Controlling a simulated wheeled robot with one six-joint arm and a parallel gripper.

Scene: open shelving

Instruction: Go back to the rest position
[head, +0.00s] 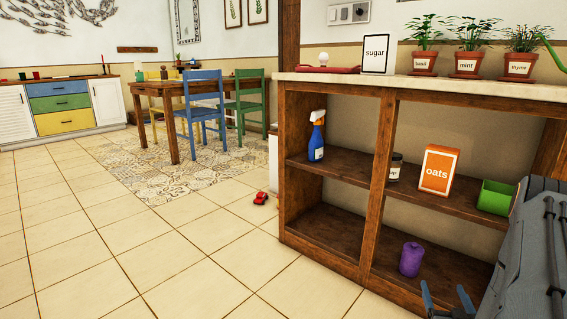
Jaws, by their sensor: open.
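My gripper (446,301) shows at the bottom edge, right of centre, in front of the lower shelf. Its two dark fingertips stand apart with nothing seen between them; the rest of it is cut off by the frame. My grey arm fills the lower right corner and hides part of the shelving. The wooden shelving unit (376,190) stands close in front of me on the right. A purple cylinder (411,259) stands upright on its bottom shelf, a little behind and left of the fingertips and apart from them.
The middle shelf holds a spray bottle (316,140), a jar (395,168), an orange oats box (437,173) and a green bin (495,197). A sugar box (376,54) and potted herbs (467,62) stand on top. A red toy car (261,198) lies on the otherwise open floor left.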

